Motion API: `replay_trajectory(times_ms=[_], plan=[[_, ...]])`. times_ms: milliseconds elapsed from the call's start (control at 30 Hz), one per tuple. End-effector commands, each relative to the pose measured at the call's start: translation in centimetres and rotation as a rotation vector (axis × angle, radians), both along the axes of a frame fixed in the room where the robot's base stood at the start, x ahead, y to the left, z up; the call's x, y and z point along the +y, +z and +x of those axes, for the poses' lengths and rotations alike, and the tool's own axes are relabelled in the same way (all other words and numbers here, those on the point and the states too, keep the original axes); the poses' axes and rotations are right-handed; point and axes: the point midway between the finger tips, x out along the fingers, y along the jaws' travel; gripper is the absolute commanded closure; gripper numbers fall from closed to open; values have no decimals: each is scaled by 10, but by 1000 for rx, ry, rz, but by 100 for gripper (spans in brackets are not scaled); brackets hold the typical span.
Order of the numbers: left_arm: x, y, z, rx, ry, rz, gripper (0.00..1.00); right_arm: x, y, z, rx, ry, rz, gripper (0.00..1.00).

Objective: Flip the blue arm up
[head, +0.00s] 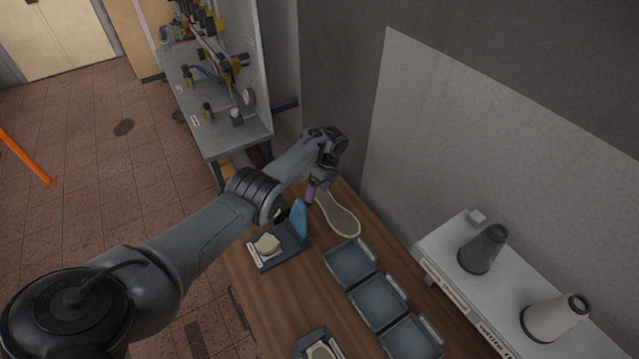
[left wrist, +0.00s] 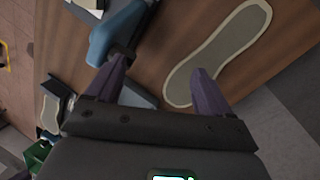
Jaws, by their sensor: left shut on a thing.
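The blue arm (head: 299,218) stands upright at the far end of a dark base (head: 286,248) on the wooden table. In the left wrist view the blue arm (left wrist: 112,32) meets the tip of the left purple finger. In the left wrist view, my left gripper (left wrist: 160,85) hides part of the contact.
A shoe sole (head: 338,214) lies just right of the gripper. Several grey trays (head: 351,264) line the table's right side. A white shelf (head: 452,246) holds a dark cone (head: 483,249) and a white cone (head: 556,317). The wall stands close behind.

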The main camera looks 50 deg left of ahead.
Motion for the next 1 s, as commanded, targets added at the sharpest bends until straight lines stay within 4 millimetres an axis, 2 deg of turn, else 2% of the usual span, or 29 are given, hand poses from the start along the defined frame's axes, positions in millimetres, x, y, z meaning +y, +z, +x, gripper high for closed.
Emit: replay_trajectory(times_ms=[33, 267, 367, 400, 567, 1000], plan=[[-8, -35, -18, 37, -1, -16, 43, 0, -5, 0, 0, -1, 1, 57], [-8, -33, -17, 36, 0, -16, 44, 1, -5, 0, 1, -3, 5, 57], [-8, -27, -14, 33, 0, -15, 48, 1, -5, 0, 1, -3, 5, 57], [-7, -23, -12, 31, 0, -15, 51, 1, -5, 0, 1, -3, 5, 57], [-6, 0, -2, 24, -1, -12, 51, 1, -4, 0, 1, -3, 5, 57], [4, 85, 31, -3, 0, 3, 51, -1, -15, 0, 0, 4, -7, 57]])
